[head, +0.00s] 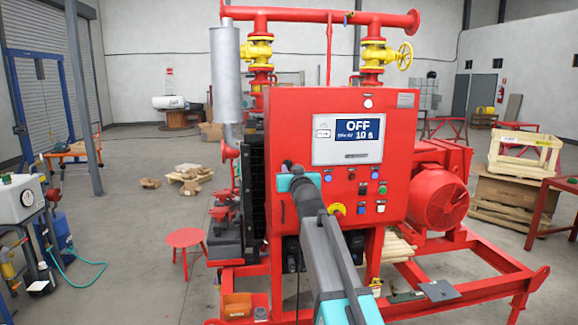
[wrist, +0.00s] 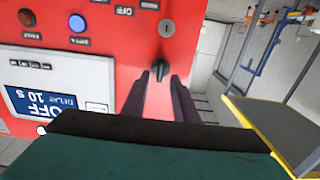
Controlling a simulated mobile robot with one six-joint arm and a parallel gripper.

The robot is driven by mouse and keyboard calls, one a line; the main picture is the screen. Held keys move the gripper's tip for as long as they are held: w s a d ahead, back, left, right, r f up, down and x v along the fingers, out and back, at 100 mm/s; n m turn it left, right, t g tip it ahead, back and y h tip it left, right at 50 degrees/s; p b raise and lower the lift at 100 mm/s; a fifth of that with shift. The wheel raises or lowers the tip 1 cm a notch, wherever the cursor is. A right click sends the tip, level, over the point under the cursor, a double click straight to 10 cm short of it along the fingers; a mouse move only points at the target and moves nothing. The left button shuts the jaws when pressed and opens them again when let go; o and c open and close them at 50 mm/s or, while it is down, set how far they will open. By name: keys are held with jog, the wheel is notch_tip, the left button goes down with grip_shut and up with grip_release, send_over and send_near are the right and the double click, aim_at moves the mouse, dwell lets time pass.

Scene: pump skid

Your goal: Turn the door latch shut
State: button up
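The red control cabinet door (head: 388,120) faces me in the head view and also fills the upper left of the wrist view (wrist: 135,55). The door latch (wrist: 159,69) is a small black knob near the door's edge in the wrist view. In the head view my arm and gripper hide it. My gripper (wrist: 158,82) has two dark fingers set apart, one to each side of the latch, with the tips near it. Nothing is visibly held, and I cannot tell whether a finger touches the latch. My gripper (head: 289,166) is at the door's left side in the head view.
A display (head: 347,138) reads OFF with 10 s, and it also shows upside down in the wrist view (wrist: 60,88). Buttons and a yellow-backed knob (head: 338,209) sit below it. A keyhole (wrist: 167,28) is near the latch. A grey silencer (head: 226,75) stands left of the cabinet.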

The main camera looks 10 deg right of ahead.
aim_at(289, 166)
jog(key=shift+w+p, duration=0.5)
jog(key=shift+w, duration=1.25)
grip_shut()
